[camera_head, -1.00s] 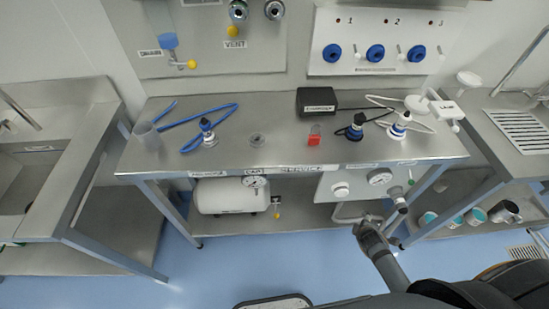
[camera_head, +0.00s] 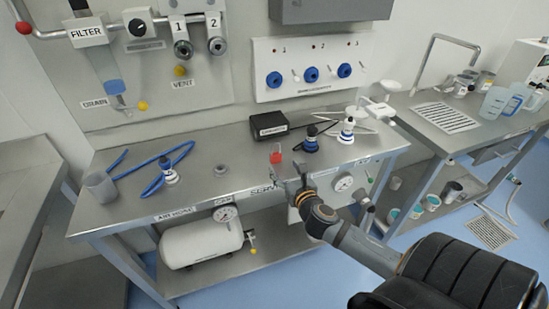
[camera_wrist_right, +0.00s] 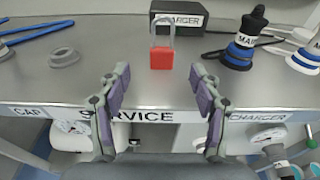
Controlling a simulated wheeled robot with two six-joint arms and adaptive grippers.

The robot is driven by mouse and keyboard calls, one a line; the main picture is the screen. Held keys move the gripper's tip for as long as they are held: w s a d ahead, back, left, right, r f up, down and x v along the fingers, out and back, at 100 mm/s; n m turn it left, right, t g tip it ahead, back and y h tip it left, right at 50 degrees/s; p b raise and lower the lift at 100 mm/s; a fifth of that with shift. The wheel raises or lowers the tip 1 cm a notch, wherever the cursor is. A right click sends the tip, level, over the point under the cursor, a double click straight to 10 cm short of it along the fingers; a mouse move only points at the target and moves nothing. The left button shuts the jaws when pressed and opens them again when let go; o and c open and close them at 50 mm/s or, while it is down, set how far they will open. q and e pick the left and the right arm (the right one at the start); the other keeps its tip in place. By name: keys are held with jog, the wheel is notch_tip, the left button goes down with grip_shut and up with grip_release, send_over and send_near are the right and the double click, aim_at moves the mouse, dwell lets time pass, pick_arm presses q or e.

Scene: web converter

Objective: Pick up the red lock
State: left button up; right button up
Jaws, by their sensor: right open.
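The red lock (camera_head: 276,157) is a small padlock with a red body and a grey shackle. It stands on the steel bench near its front edge, in front of the black charger box. It also shows in the right wrist view (camera_wrist_right: 161,58), upright at upper centre. My right gripper (camera_head: 290,178) is just in front of the bench edge, close to the lock. In the right wrist view its two purple-padded fingers (camera_wrist_right: 164,90) are spread apart and empty, with the lock beyond them and between them in the picture. My left gripper is not in view.
The black charger box (camera_head: 270,126) stands behind the lock. Blue-and-white connectors (camera_head: 311,141) with cables stand to its right. A grey cap ring (camera_head: 221,170) and a blue hose connector (camera_head: 168,172) lie to its left. The bench between them is clear.

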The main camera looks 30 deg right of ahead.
aim_at(277, 156)
jog(key=x, duration=0.4)
jog(key=shift+w+d+f, duration=0.15)
jog(key=shift+w, duration=0.1)
jog(key=shift+w+d+p, duration=0.15)
jog(key=shift+w+p, duration=0.15)
jog(key=shift+w, duration=0.25)
jog(key=x, duration=0.4)
jog(key=shift+w+d+f+p, duration=0.1)
jog(key=shift+w+f+p, duration=0.05)
jog(key=shift+f+p, duration=0.2)
jog(key=shift+r, duration=0.1)
jog(key=shift+c, duration=1.2)
jog(key=c, duration=1)
jog(key=shift+c, duration=0.2)
